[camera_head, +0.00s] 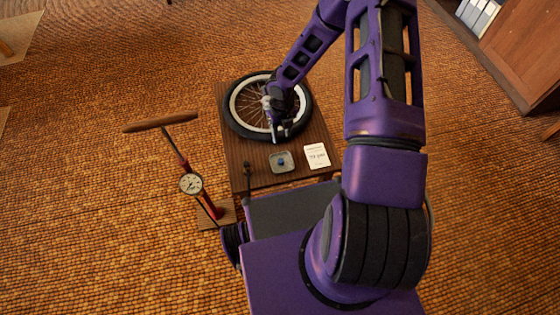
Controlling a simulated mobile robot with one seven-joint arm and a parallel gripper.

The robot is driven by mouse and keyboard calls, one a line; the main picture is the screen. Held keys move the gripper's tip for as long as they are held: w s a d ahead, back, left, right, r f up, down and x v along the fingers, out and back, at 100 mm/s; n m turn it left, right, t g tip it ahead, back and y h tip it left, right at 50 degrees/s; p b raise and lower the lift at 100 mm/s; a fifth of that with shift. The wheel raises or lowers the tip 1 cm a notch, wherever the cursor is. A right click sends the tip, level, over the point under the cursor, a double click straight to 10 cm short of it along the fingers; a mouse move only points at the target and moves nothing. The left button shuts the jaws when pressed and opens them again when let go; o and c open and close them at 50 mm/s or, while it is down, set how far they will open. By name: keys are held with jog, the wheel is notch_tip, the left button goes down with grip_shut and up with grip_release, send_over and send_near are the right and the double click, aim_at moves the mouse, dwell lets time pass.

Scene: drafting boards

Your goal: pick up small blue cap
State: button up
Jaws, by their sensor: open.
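The small blue cap (281,161) sits in a small grey square dish (288,167) on a low dark wooden board (238,160). My gripper (279,138) hangs over the near edge of a wheel with a black tyre (238,125), a little beyond the dish. It points down and is open, with nothing seen between its fingers. It looks apart from the cap. Its fingertips are small in this view, and their exact height above the board cannot be told.
A white card (316,156) with print lies right of the dish. A dark small upright item (247,168) stands at the board's left near edge. A floor pump (191,184) with a gauge and wooden handle stands left. A wooden cabinet (525,50) is at the upper right.

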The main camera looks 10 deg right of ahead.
jog(key=b, duration=0.2)
send_over(281, 160)
notch_tip(281, 160, down, 10)
jog(key=shift+w+d+f, duration=0.1)
jog(key=shift+w+f, duration=0.05)
jog(key=shift+f+b, duration=0.35)
jog(key=shift+f, duration=2.3)
grip_shut()
